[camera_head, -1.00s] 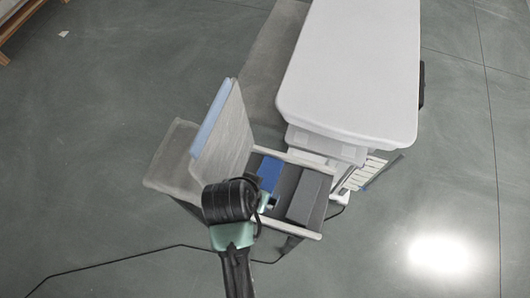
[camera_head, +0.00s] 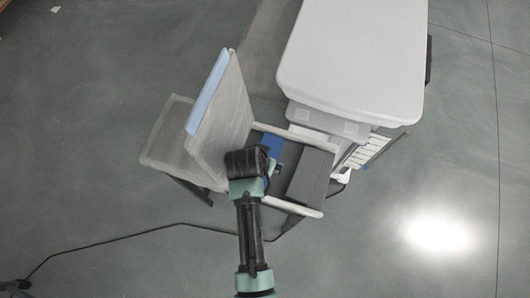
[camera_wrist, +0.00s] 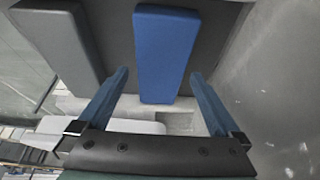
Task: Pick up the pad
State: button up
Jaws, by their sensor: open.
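A blue pad (camera_wrist: 165,50), a long flat-sided block, shows in the middle of the wrist view. It lies in a dark open compartment, and in the head view it shows as a small blue patch (camera_head: 271,146) just beyond my gripper, partly hidden by it. My gripper (camera_wrist: 160,76) is open and empty in the wrist view. Its two blue fingers stand to either side of the pad's near end, and I cannot tell how far above or short of it they are. In the head view my dark wrist (camera_head: 250,163) hides most of the fingers.
A grey block (camera_head: 310,176) lies in the compartment right of the pad; it is at upper left in the wrist view (camera_wrist: 62,45). A tilted grey panel with a light blue edge (camera_head: 208,92) stands left of it. A white rounded top (camera_head: 352,60) is behind.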

jog(key=shift+x, duration=0.9)
jog(key=shift+c, duration=0.2)
jog(key=shift+r, duration=0.1)
jog(key=c, duration=1.3)
